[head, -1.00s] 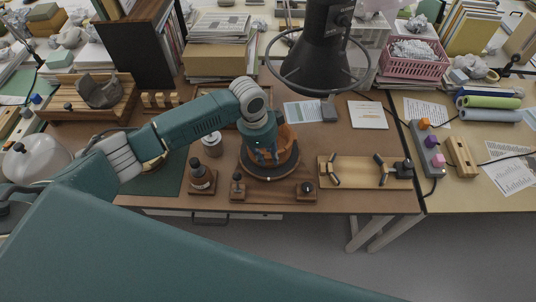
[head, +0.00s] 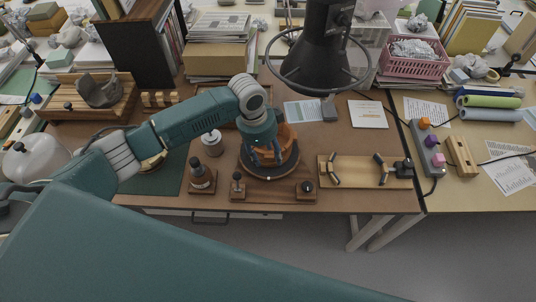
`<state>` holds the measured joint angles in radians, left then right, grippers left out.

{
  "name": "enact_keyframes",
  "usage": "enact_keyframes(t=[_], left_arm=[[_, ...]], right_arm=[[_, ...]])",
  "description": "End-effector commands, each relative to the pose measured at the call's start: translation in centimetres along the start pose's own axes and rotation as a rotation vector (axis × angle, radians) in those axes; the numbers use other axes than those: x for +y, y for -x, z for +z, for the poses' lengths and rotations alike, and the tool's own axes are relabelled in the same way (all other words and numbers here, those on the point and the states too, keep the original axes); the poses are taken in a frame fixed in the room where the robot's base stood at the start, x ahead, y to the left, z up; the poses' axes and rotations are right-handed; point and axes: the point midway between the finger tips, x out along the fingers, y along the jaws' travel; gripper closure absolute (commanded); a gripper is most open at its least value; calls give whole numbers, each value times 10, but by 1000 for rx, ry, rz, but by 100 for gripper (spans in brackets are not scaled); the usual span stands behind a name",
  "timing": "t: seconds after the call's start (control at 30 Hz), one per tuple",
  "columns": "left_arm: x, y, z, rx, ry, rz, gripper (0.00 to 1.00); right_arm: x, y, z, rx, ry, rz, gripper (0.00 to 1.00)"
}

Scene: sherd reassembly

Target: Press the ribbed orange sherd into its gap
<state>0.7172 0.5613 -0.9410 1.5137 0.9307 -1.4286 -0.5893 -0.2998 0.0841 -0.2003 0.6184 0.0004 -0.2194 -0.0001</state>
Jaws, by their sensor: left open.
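My right gripper is not in view.
A dark lamp (head: 315,50) with a ring hangs behind the turntable. A bottle (head: 199,172) and small wooden blocks with knobs (head: 306,189) stand in front and left. A wooden board with clamps (head: 347,172) lies right.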

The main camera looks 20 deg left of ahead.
Motion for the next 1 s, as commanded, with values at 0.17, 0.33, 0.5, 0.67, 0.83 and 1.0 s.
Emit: enact_keyframes(t=[0.17,0.33,0.5,0.67,0.83,1.0], left_arm=[[-2,35,0,2,-2,-6,53],[-2,72,0,1,-2,-5,53],[-1,98,0,0,-1,-3,53],[0,110,0,-1,-1,0,53],[0,112,0,-1,-1,0,53],[0,112,0,-1,-1,0,53]], right_arm=[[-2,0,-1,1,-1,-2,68],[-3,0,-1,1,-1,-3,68],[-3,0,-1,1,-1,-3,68],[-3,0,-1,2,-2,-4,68],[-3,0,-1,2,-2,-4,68],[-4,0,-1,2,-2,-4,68]])
